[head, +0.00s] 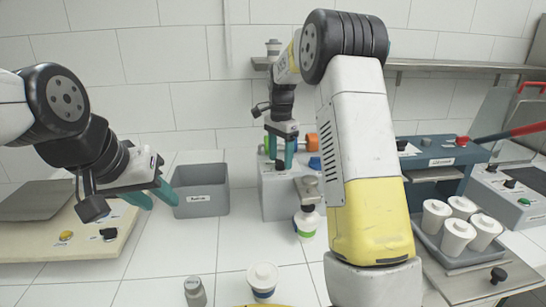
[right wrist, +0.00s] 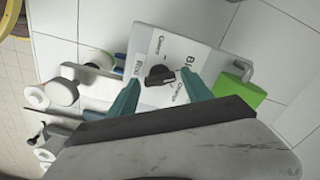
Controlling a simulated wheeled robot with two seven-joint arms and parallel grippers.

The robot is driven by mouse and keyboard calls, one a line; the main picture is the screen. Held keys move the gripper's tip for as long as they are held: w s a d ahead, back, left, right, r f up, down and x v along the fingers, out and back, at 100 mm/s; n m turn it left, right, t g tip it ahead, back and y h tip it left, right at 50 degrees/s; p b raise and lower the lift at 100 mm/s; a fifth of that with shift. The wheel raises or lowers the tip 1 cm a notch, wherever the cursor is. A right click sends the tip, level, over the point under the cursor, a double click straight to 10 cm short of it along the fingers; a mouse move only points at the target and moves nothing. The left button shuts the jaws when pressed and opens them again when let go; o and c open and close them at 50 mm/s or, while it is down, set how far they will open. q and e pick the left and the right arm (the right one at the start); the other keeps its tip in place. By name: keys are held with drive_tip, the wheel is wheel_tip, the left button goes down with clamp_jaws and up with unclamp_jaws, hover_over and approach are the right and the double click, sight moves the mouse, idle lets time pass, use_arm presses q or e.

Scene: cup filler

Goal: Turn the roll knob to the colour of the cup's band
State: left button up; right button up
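A black knob (right wrist: 158,76) sits on a light labelled panel (right wrist: 185,50) in the right wrist view, its pointer tilted. My right gripper (right wrist: 160,93) is open, with one teal finger on each side of the knob and gaps showing. In the head view this gripper (head: 281,160) is over the grey machine (head: 275,200). A white cup with a green band (head: 307,226) is below the machine's spout. Another cup, with a dark blue band (head: 263,282), stands nearer the front. My left gripper (head: 152,196) is open and empty at the left.
A grey bin (head: 202,205) stands left of the machine. Several white cups (head: 458,237) stand in a tray at the right, by a blue-grey press (head: 440,153). A small grey jar (head: 194,291) is at the front. My right arm hides part of the middle counter.

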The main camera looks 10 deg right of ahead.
drive_tip(key=c, duration=1.1)
drive_tip(key=shift+n, duration=0.3)
drive_tip(key=n, duration=1.1)
drive_tip(key=shift+n, duration=0.3)
drive_tip(key=o, duration=1.4)
